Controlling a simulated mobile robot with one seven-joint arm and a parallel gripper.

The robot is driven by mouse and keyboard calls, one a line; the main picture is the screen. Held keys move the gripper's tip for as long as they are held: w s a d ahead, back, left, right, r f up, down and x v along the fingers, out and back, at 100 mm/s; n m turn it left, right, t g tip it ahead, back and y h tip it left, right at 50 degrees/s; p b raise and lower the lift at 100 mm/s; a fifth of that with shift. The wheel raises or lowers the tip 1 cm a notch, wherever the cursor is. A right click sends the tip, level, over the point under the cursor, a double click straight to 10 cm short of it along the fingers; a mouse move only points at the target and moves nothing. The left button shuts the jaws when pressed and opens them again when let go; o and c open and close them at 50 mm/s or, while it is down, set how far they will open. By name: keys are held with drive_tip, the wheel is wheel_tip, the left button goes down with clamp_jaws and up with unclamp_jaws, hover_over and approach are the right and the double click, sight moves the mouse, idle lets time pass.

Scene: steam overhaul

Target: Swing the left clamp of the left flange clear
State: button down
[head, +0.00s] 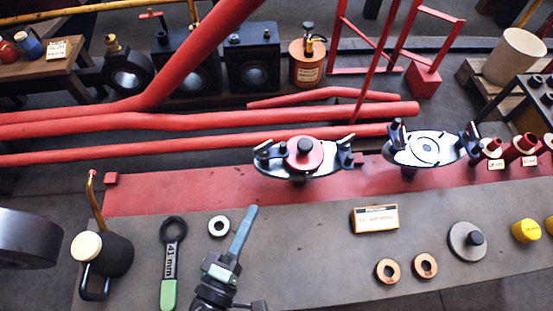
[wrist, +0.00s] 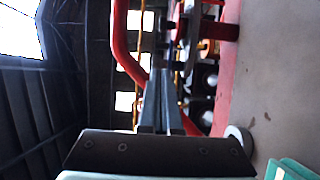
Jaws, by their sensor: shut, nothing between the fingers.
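The left flange (head: 287,170) stands at the bench's red back strip, with a red round cover and dark knob (head: 304,149) on it. Its left clamp (head: 264,152) sits at the flange's left end, with a pale bolt beside it; whether it is swung in or out is hard to tell. My gripper (head: 250,212) is in front and to the left of the flange, above the bench, apart from it. Its fingers are together and empty. In the wrist view the shut fingers (wrist: 160,75) point toward the flange, which shows partly and blurred near the top.
The right flange (head: 425,150) has an open pale face. On the bench (head: 320,262) lie a 41 mm wrench (head: 172,260), a pale ring (head: 219,226), copper rings (head: 387,271), a labelled box (head: 375,219) and an oil can (head: 105,254). Red pipes (head: 230,118) run behind; a slanting one rises overhead.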

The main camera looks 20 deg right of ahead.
sight(282, 150)
drive_tip(key=x, duration=1.4)
drive_tip(key=shift+s, duration=0.1)
drive_tip(key=shift+b, duration=0.4)
